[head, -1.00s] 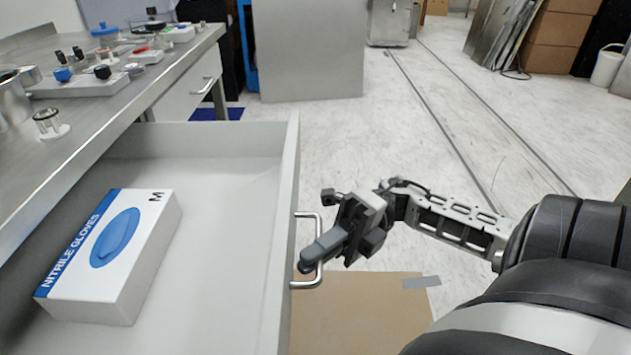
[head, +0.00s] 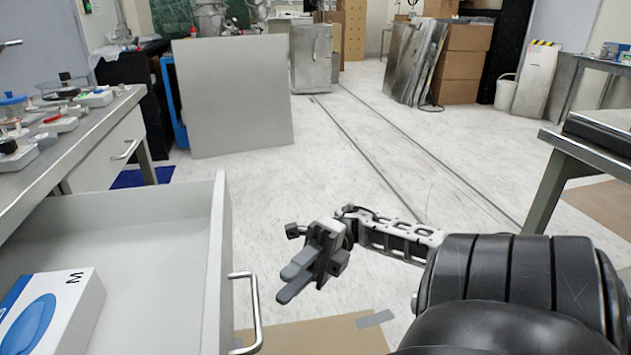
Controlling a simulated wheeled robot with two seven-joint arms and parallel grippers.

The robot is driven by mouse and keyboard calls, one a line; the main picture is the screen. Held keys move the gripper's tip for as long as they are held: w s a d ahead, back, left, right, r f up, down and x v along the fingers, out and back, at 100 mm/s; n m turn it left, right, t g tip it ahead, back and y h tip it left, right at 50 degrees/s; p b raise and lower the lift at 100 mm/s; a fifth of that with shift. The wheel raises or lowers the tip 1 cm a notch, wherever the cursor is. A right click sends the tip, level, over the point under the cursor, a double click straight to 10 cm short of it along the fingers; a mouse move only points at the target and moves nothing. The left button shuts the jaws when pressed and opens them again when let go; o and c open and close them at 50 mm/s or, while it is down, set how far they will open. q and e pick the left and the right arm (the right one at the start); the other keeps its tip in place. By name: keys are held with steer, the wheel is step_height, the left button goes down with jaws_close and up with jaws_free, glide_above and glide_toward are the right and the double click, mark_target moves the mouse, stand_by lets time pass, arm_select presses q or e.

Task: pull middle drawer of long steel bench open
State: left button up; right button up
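The middle drawer (head: 217,262) of the long steel bench (head: 95,130) stands pulled out at the lower left. A white and blue glove box (head: 62,315) lies inside it. The drawer's metal bar handle (head: 257,312) shows on its front. My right gripper (head: 286,287) is to the right of the handle, apart from it and empty. Its two grey fingers lie close side by side, and the gap between them is hard to judge. My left gripper is not in view.
Another closed drawer (head: 117,160) is farther along the bench. A grey panel (head: 230,95) stands beyond it. A steel table (head: 570,150) is at the right. Cardboard (head: 320,338) lies on the floor below my gripper. The middle floor is clear.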

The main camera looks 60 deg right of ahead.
steer(key=d+f+b, duration=0.1)
steer(key=d, duration=0.6)
steer(key=shift+d, duration=0.35)
